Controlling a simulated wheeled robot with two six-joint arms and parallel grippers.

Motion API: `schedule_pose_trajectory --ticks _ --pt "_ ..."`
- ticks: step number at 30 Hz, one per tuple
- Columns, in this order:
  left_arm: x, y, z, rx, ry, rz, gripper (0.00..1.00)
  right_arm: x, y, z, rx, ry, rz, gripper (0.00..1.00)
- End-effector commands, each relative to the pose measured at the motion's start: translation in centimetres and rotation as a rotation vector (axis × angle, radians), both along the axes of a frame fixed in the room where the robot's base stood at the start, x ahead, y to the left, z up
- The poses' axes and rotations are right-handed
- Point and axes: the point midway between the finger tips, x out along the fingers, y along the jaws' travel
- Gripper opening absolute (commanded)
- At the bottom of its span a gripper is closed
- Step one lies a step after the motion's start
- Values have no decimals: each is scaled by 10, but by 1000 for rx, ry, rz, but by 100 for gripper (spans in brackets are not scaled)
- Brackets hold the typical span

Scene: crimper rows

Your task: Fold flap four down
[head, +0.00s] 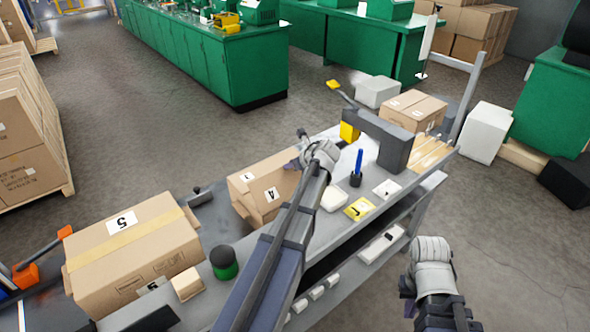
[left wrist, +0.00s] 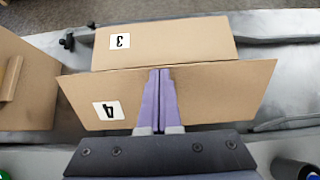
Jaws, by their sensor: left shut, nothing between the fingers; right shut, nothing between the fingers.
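In the left wrist view flap four (left wrist: 215,93) is a wide tan panel with a "4" label, tilted up toward the camera. Flap three (left wrist: 190,42) with a "3" label lies beyond it. My left gripper (left wrist: 160,73) is shut and empty, its purple fingertips over flap four's upper middle; I cannot tell whether they touch. It also shows in the head view (head: 291,164). My right gripper (head: 430,262) is at lower right, away from the bench, fingers mostly hidden.
A taped carton marked "5" (head: 135,250) stands at left on the bench. A dark grey arch (head: 393,150) stands farther right.

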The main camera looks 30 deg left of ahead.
Motion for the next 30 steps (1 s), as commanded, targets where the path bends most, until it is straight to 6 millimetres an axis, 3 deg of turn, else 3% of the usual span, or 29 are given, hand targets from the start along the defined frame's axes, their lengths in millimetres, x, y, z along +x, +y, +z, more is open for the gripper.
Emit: schedule_pose_trajectory --ticks 17,30 --pt "2 5 -2 -11 5 1 0 0 0 0 0 0 0 0" --pt "15 32 -18 -259 107 4 0 0 0 22 0 0 0 0"
